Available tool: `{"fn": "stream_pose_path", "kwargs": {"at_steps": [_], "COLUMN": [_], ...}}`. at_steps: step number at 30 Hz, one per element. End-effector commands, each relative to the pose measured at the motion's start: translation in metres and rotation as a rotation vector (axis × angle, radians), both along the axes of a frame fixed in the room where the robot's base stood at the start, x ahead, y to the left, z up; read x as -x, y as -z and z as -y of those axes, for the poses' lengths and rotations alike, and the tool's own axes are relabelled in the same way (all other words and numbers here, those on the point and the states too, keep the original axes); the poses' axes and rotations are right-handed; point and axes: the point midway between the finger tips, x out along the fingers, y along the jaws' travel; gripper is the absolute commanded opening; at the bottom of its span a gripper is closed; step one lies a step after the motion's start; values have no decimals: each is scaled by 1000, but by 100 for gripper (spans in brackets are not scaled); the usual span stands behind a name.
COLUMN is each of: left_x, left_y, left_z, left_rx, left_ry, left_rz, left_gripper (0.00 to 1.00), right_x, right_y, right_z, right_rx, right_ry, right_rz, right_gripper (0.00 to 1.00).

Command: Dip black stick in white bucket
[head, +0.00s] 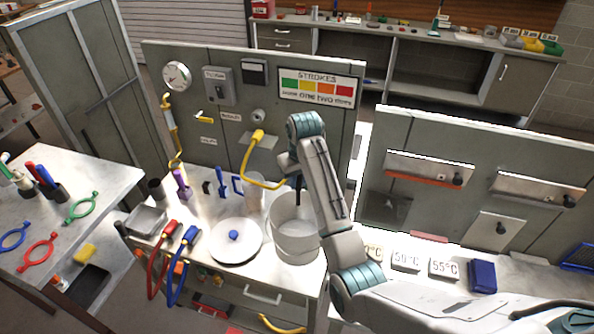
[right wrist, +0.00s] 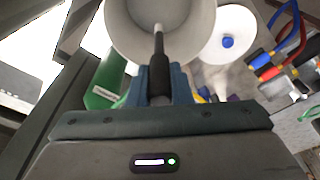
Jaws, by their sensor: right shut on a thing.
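My right gripper (right wrist: 159,88) is shut on a black stick (right wrist: 159,72) with a pale tip, clearest in the right wrist view. The stick also shows in the head view as a thin dark piece (head: 299,186) beside my arm. The white bucket (head: 296,246) stands on the workbench under my right arm, which hides part of its right side. In the right wrist view the stick's tip lies across the bucket's opening (right wrist: 190,45); I cannot tell how deep the tip is. My left gripper is in neither view.
A round white lid (head: 236,252) with a blue knob lies left of the bucket. A clear beaker (head: 254,188) and a purple-handled tool (head: 182,185) stand behind. A grey panel (head: 215,125) rises behind.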

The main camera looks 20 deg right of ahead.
Motion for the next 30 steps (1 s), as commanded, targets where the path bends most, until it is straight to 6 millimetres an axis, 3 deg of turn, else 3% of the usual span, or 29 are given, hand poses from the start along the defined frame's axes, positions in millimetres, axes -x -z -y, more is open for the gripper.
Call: {"fn": "stream_pose_path", "kwargs": {"at_steps": [4, 13, 21, 30], "left_x": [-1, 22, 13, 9], "left_y": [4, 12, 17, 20], "left_z": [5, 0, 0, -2], "left_rx": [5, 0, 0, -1], "left_ry": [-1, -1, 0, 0], "left_rz": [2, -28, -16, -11], "left_gripper": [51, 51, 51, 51], "right_x": [-1, -3, -4, -5], "right_y": [17, 47, 73, 90], "right_z": [2, 5, 8, 10], "right_rx": [0, 1, 0, 0], "right_ry": [1, 4, 5, 7], "right_rz": [-1, -1, -1, 1], "right_gripper": [0, 0, 0, 0]}}
